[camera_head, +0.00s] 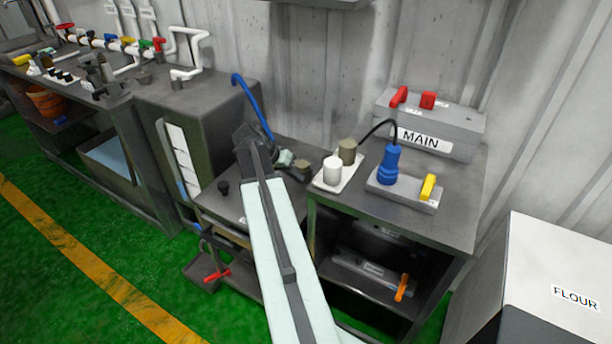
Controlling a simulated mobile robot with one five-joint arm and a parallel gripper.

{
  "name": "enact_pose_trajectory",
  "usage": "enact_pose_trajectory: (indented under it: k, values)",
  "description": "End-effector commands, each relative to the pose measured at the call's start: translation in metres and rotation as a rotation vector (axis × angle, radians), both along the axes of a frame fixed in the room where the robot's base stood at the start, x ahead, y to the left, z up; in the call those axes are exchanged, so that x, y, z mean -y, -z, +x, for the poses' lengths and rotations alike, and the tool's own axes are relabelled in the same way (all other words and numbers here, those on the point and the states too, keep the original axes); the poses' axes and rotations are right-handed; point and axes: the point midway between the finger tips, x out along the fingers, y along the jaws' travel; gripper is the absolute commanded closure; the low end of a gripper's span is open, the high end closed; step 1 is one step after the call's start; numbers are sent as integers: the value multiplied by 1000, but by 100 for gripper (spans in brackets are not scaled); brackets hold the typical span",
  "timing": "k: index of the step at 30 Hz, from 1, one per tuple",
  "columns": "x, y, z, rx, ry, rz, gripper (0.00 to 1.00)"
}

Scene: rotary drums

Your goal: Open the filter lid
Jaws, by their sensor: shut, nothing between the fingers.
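My arm reaches up from the bottom centre. My gripper (247,137), dark and seen from behind, is at its far end, above the low grey unit. Its fingers are small and partly hidden by the wrist. No label reading "filter" can be made out. A flat grey top (215,208) with a small black knob (223,187) lies left of my arm and may be the filter lid. It looks flat and closed, and my arm hides its right part. My gripper appears apart from the knob, farther back.
A bench at right holds a MAIN switch box (425,143), a blue plug (389,165) and a white cup (332,170). A blue hose (252,107) runs behind my gripper. A FLOUR box (555,270) stands at lower right. Green floor (60,290) is clear at lower left.

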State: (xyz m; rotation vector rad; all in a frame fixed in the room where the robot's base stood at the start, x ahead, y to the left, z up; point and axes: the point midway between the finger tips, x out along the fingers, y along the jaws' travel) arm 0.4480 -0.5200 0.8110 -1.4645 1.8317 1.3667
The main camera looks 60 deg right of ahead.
Motion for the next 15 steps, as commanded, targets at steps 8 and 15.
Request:
enact_pose_trajectory:
  k: [8, 15]
  values:
    - [-38, -68, 17, -1, 0, 0, 100]
    - [-50, -80, 23, -1, 1, 1, 100]
